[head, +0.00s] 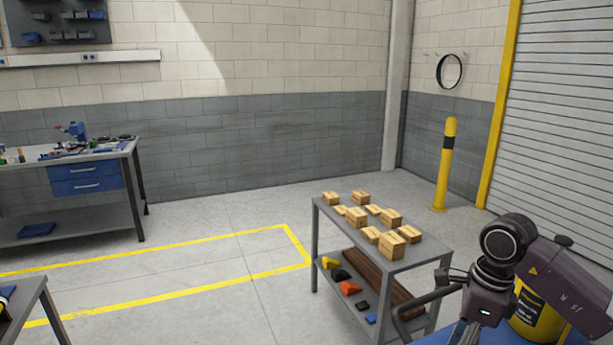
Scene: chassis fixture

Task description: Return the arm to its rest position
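My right arm (510,255) comes in from the lower right, bent at a dark round joint. Its wrist (485,292) hangs low, in front of the right end of a grey cart. The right gripper points down at the bottom edge and is mostly cut off, so its fingers do not show clearly. I cannot tell whether it holds anything. My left arm and gripper are not in view.
The grey cart (330,222) carries several small cardboard boxes; coloured parts lie on its lower shelf. A yellow-black container (538,318) stands on a blue surface behind my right arm. A yellow post (447,165) stands farther back.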

